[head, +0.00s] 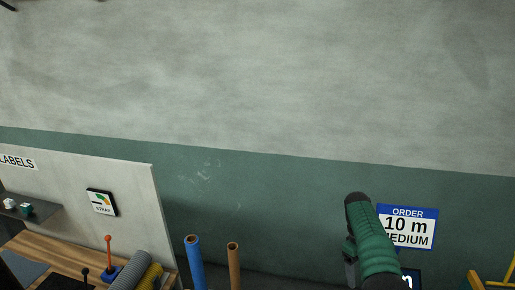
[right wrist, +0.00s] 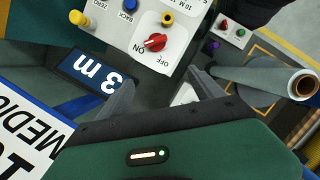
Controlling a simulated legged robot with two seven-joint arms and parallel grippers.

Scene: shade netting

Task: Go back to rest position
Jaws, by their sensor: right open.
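My right gripper (right wrist: 163,92) shows in the right wrist view with its two grey fingers spread apart and nothing between them. Beyond the fingers is a machine panel with a red rotary switch (right wrist: 153,42) marked ON and OFF. A dark display (right wrist: 92,72) reading "3 m" upside down lies at the left finger. In the head view my green right arm (head: 371,240) rises from the bottom edge, partly covering the order sign (head: 409,227). My left gripper is not in view.
A grey roll (right wrist: 270,78) with a hollow core lies at the right of the wrist view. In the head view, blue (head: 194,262) and brown (head: 234,266) tubes stand near a wooden bench (head: 45,246) with a lever (head: 109,255). The wall above is bare.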

